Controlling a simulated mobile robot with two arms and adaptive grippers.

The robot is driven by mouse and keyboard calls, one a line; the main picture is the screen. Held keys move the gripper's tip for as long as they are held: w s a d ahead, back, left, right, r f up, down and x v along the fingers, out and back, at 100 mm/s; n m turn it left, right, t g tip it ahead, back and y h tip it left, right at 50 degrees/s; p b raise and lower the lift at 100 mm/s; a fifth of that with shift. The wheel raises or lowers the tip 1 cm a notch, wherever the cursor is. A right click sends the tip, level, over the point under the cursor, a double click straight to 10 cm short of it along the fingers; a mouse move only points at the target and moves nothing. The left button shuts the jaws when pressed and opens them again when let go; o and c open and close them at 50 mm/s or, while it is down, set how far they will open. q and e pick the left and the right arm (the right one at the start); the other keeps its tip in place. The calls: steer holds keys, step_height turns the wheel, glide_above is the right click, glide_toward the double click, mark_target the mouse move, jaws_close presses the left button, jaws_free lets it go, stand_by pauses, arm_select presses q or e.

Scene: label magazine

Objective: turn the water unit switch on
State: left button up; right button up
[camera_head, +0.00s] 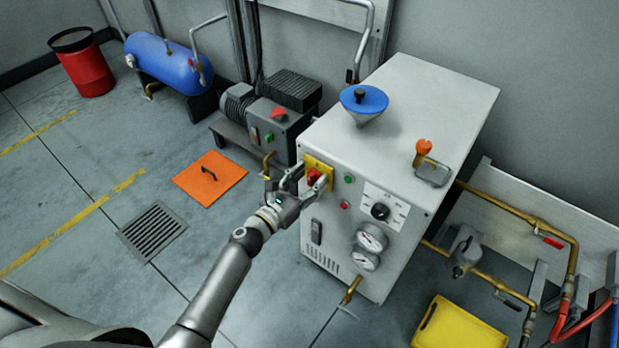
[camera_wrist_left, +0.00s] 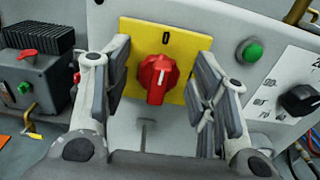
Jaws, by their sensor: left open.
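The white water unit (camera_head: 400,110) stands at the right in the head view. Its switch is a red rotary knob (camera_wrist_left: 157,78) on a yellow plate (camera_wrist_left: 190,42) on the front panel; the knob (camera_head: 314,177) is partly hidden by my gripper in the head view. A "0" shows above the knob, and the knob's white pointer mark is at its lower part. My left gripper (camera_wrist_left: 160,85) is open, with its fingers on either side of the knob. I cannot tell whether they touch it. My right gripper is not in view.
A green button (camera_wrist_left: 252,52) and a black dial (camera_head: 380,211) are right of the switch. Gauges (camera_head: 371,238) sit below. A grey motor box (camera_head: 277,128) stands left of the unit. Brass pipes (camera_head: 510,207) run at the right. The floor left of the unit is mostly open.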

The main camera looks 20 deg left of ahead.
arm_select(q)
steer(key=shift+w+d, duration=0.15)
steer(key=shift+w, duration=0.1)
steer(key=shift+c, duration=0.4)
steer(key=c, duration=0.8)
